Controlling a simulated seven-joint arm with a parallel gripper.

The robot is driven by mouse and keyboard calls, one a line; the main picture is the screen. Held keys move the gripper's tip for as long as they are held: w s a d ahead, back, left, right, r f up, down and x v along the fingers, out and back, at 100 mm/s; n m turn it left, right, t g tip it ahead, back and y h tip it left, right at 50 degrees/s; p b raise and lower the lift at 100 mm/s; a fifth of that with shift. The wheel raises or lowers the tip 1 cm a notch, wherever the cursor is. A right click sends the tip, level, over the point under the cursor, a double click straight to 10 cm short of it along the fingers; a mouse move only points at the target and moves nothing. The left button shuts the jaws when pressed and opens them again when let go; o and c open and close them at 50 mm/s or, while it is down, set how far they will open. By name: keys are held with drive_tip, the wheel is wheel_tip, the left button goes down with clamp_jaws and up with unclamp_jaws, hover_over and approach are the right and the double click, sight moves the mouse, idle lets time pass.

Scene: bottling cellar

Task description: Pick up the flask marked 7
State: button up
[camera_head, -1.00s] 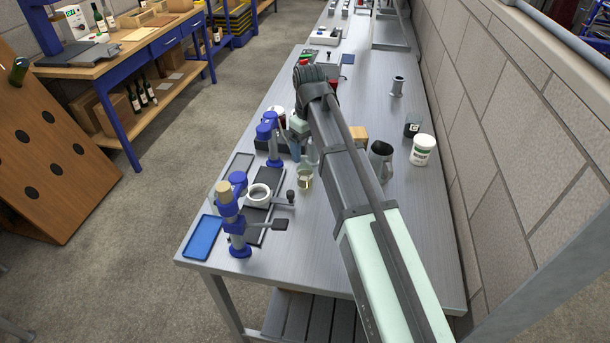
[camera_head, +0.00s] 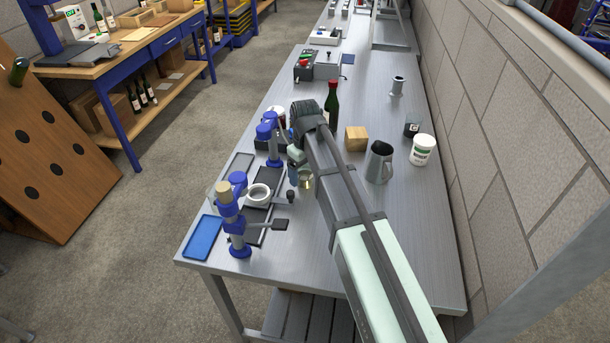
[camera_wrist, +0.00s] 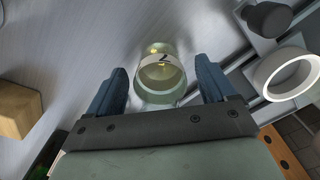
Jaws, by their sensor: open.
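The flask (camera_wrist: 161,80) is glass with a pale band bearing a dark mark that looks like a 7, and holds a little yellowish liquid. In the wrist view it stands on the grey bench just beyond and between my fingers. My gripper (camera_wrist: 163,88) is open, with one blue-grey finger on each side of the flask; I cannot tell whether either finger touches it. In the head view the flask (camera_head: 306,182) is partly hidden by my gripper (camera_head: 299,178) and arm.
Blue lever devices (camera_head: 233,215) and a white ring (camera_head: 258,194) stand to the left. A wooden block (camera_head: 355,139), a grey jug (camera_head: 379,162), a white tub (camera_head: 423,150) and a dark bottle (camera_head: 331,105) stand to the right and behind. The front right of the bench is clear.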

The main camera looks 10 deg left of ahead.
drive_tip(key=shift+f, duration=0.45)
drive_tip(key=c, duration=1.2)
